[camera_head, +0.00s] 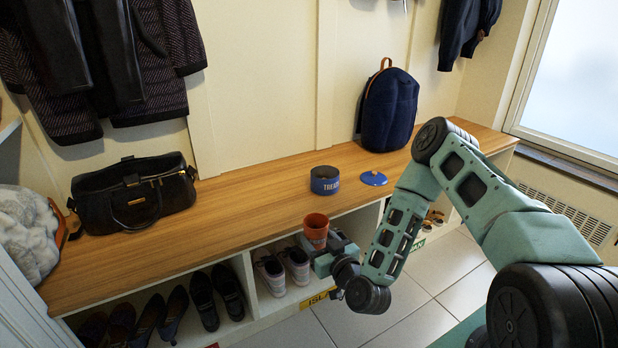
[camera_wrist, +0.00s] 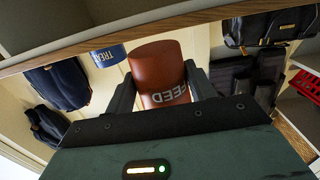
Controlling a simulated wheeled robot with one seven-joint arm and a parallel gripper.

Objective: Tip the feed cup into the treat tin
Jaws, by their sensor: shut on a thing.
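The feed cup (camera_head: 316,230) is a reddish-brown cup, held upright in my gripper (camera_head: 328,250) just in front of the bench's front edge. In the wrist view the cup (camera_wrist: 160,75) shows the letters FEED and sits between the two dark fingers of my gripper (camera_wrist: 160,85). The treat tin (camera_head: 325,180) is a round blue tin with a dark open top, standing on the bench behind the cup. It also shows in the wrist view (camera_wrist: 107,56), left of the cup. Its blue lid (camera_head: 374,178) lies on the bench to its right. The cup's contents are not clear.
The wooden bench (camera_head: 230,210) has free room around the tin. A black handbag (camera_head: 133,197) stands at its left and a navy backpack (camera_head: 388,110) behind the lid. Cubbies below hold several shoes (camera_head: 293,265). Coats (camera_head: 100,60) hang on the wall.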

